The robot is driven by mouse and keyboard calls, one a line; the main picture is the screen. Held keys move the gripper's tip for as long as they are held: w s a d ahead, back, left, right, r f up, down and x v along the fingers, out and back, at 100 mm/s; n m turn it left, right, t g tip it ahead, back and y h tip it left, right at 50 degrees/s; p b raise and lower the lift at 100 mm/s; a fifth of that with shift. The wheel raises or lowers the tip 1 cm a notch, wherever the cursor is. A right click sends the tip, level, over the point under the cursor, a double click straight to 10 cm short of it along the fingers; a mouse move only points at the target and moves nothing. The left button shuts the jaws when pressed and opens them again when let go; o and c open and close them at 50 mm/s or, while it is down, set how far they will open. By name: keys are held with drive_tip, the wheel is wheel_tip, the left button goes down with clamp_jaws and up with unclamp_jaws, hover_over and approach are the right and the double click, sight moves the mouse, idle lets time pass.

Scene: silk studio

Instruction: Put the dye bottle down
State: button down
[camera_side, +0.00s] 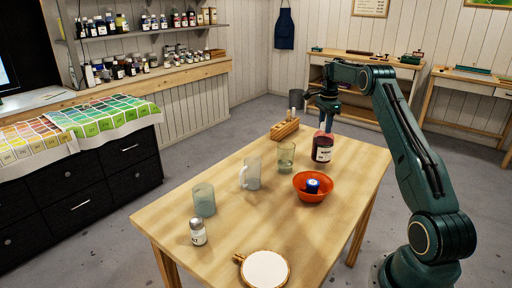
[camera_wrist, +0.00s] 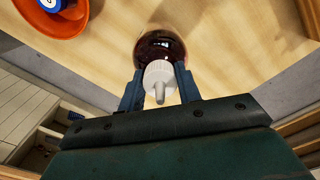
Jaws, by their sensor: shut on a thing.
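The dye bottle (camera_side: 322,148) is dark red with a pale label and stands upright at the far right part of the wooden table (camera_side: 230,241). In the wrist view the dye bottle (camera_wrist: 160,47) shows from above, with its white nozzle cap between the fingers. My gripper (camera_side: 326,122) is above the bottle in the side view. In the wrist view my gripper (camera_wrist: 159,84) is shut on the bottle near its cap. I cannot tell whether the bottle's base touches the table.
An orange bowl (camera_side: 313,195) with a small blue jar (camera_side: 313,186) inside is just in front of the bottle. A glass (camera_side: 286,158), a mug (camera_side: 250,173), a tumbler (camera_side: 204,200), a white-capped jar (camera_side: 198,232), a wooden block (camera_side: 285,131) and a round hoop (camera_side: 265,270) stand elsewhere.

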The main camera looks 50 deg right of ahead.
drive_tip(key=shift+f, duration=1.65)
drive_tip(key=c, duration=1)
unclamp_jaws()
wheel_tip(320, 180, up, 12)
drive_tip(key=shift+r, duration=0.1)
